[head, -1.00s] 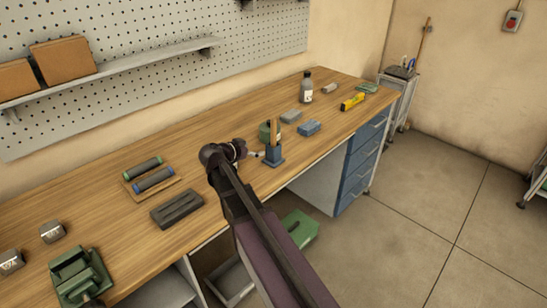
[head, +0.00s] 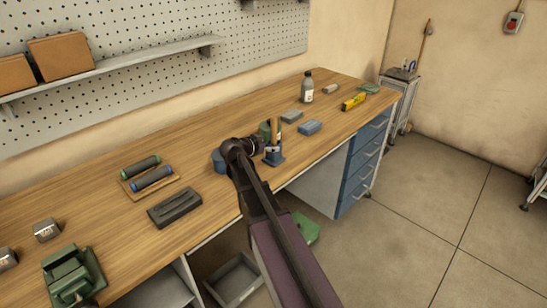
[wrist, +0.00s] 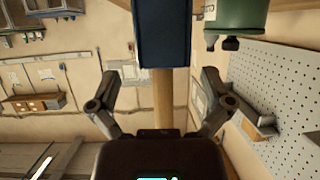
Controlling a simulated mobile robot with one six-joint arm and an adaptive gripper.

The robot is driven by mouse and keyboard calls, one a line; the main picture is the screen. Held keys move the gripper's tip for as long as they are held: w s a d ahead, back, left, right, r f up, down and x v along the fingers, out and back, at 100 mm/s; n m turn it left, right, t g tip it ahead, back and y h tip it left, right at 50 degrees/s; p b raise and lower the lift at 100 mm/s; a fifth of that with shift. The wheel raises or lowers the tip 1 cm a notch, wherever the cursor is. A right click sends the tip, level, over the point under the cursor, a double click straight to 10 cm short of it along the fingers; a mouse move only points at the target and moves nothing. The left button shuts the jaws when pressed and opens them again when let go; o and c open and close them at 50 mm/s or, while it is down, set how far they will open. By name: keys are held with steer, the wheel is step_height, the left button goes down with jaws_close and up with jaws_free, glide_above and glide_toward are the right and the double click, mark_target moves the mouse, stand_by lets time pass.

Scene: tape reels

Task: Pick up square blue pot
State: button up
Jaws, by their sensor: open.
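The square blue pot (head: 273,157) stands upright on the workbench, right of the middle in the head view. A wooden stick (head: 274,131) rises out of it. My gripper (head: 263,147) is right beside the pot on its left. In the wrist view the pot (wrist: 162,38) is at the top centre, and the stick (wrist: 161,100) runs between the two spread fingers. My gripper (wrist: 159,85) is open in that view, with nothing clamped. I cannot tell whether a finger touches the stick.
A green pot (wrist: 235,16) is close beside the blue one, partly hidden behind my arm in the head view. A blue rounded object (head: 218,160) is left of my wrist. A blue block (head: 310,127) and grey block (head: 291,116) lie to the right. The bench front is clear.

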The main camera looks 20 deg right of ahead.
mark_target(277, 143)
steer(key=shift+d, duration=0.1)
steer(key=b+x, duration=0.1)
steer(key=x, duration=0.3)
steer(key=shift+w+f+b, duration=0.15)
steer(key=shift+w+b, duration=0.1)
steer(key=shift+b, duration=0.15)
steer(key=shift+w+d+f, duration=0.15)
steer(key=shift+d, duration=0.2)
steer(key=c, duration=1.1)
